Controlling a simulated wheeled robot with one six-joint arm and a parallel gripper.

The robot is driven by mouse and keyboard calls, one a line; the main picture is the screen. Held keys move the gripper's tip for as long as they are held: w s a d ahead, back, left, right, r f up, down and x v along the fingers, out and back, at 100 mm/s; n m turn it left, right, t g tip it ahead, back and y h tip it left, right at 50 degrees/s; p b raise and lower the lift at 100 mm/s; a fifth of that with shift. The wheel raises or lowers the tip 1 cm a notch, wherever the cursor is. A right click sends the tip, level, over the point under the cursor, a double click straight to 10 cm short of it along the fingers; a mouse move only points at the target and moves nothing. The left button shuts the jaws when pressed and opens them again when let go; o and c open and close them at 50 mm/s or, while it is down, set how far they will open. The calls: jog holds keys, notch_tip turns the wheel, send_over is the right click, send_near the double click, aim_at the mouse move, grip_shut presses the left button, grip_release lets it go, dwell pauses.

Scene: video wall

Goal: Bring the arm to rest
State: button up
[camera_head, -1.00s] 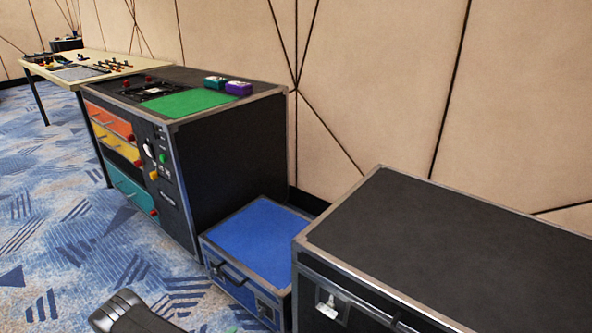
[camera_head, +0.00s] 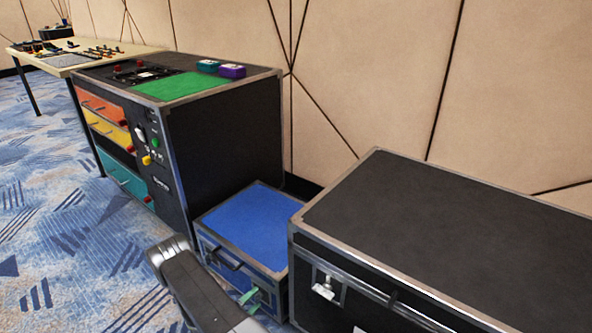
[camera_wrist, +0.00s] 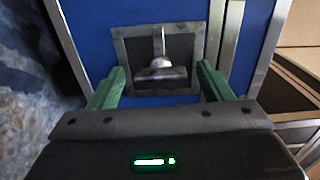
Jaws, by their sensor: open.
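My gripper (camera_wrist: 160,88) is open in the wrist view, with its two green fingers apart and nothing held between them. Ahead of the fingers is a metal latch (camera_wrist: 161,70) on a dark plate on the front of the blue case (camera_wrist: 90,30). I cannot tell whether the fingers touch the case. In the head view, a green fingertip of my gripper (camera_head: 250,297) shows in front of the blue case (camera_head: 245,225), near its right front corner. My arm comes in from the bottom edge and hides part of the floor and the case's lower front.
A large black case (camera_head: 440,230) stands close to the right of the blue case. A black cabinet (camera_head: 225,140) with coloured drawers stands behind and to the left. A table (camera_head: 45,58) stands farther back. Carpet (camera_head: 60,230) at the left is clear.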

dwell(0.5)
jog(key=p+v, duration=0.3)
jog(key=v, duration=1.1)
jog(key=w+d+m+b, duration=0.1)
jog(key=w+d+m, duration=0.8)
jog(key=m, duration=0.6)
jog(key=shift+w, duration=1.1)
jog(key=shift+r, duration=0.15)
dwell(0.3)
